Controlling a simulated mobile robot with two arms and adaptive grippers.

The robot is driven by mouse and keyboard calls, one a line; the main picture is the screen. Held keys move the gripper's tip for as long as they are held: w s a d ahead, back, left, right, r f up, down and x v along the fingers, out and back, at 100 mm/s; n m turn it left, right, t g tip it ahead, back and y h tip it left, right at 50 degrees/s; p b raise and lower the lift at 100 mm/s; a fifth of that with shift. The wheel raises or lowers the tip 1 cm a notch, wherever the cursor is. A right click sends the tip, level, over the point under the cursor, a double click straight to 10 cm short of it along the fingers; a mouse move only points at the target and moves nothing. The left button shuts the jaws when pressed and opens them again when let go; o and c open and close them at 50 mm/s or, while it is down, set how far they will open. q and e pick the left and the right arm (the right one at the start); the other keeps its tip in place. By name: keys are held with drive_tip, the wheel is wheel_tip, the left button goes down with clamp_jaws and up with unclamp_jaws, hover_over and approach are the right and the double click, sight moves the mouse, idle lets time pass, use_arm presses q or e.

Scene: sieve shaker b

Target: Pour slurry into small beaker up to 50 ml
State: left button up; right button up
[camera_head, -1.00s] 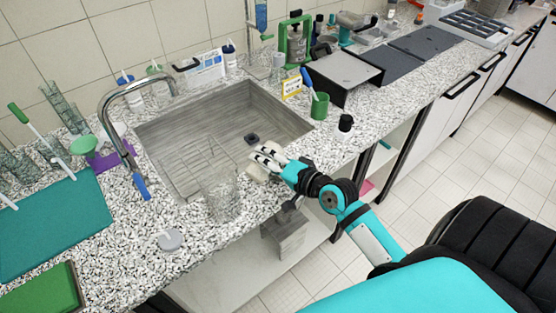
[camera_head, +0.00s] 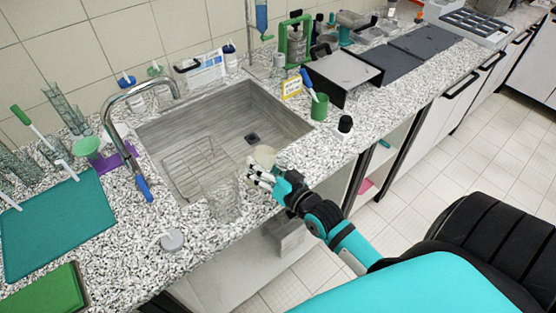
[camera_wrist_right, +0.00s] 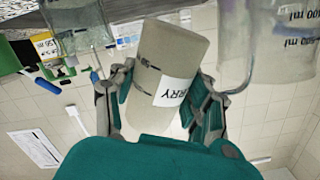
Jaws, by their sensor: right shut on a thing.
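My right gripper (camera_head: 262,172) is shut on a beige-grey slurry beaker (camera_wrist_right: 165,75), with a finger on each side of it. The beaker has a white label whose visible letters end in "RRY", and it appears tilted in the right wrist view. In the head view the slurry beaker (camera_head: 264,155) shows above the fingers, near the sink's front right edge. A clear beaker (camera_head: 222,200) stands on the counter at the sink's front edge, left of my gripper. A clear beaker with ml marks (camera_wrist_right: 272,50) also shows in the right wrist view. Its fill level is unclear. My left gripper is out of view.
The sink (camera_head: 292,122) lies behind the clear beaker, with a wire rack (camera_head: 192,160) in it. A faucet (camera_head: 112,130) stands at its left. A grey-white round piece (camera_head: 172,240) lies on the front counter. A green cup (camera_head: 319,107) and a black-capped bottle (camera_head: 345,126) stand right.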

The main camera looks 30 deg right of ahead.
drive_tip(key=f+b, duration=0.1)
drive_tip(key=f+n, duration=0.1)
drive_tip(key=a+f+b, duration=0.1)
drive_tip(key=shift+s+a+f+b, duration=0.1)
drive_tip(key=shift+s+f+b, duration=0.2)
drive_tip(key=shift+f+b, duration=0.05)
drive_tip(key=r+p, duration=0.2)
drive_tip(key=r+n+p, duration=0.1)
drive_tip(key=r+p, duration=0.2)
drive_tip(key=r+n+p, duration=0.1)
drive_tip(key=r+p, duration=0.1)
drive_tip(key=r, duration=0.1)
drive_tip(key=shift+s+a+r+t+p, duration=0.1)
drive_tip(key=shift+a+r+t+p, duration=0.2)
drive_tip(key=shift+a+t, duration=0.1)
drive_tip(key=shift+a+n, duration=0.15)
drive_tip(key=shift+n, duration=0.25)
drive_tip(key=shift+s+a+r+n+t+h, duration=0.15)
drive_tip(key=shift+a+r+n+t+h, duration=0.15)
drive_tip(key=shift+n, duration=0.2)
wheel_tip(320, 180, up, 6)
drive_tip(key=p, duration=0.4)
drive_tip(key=shift+p, duration=0.3)
drive_tip(key=shift+f, duration=0.1)
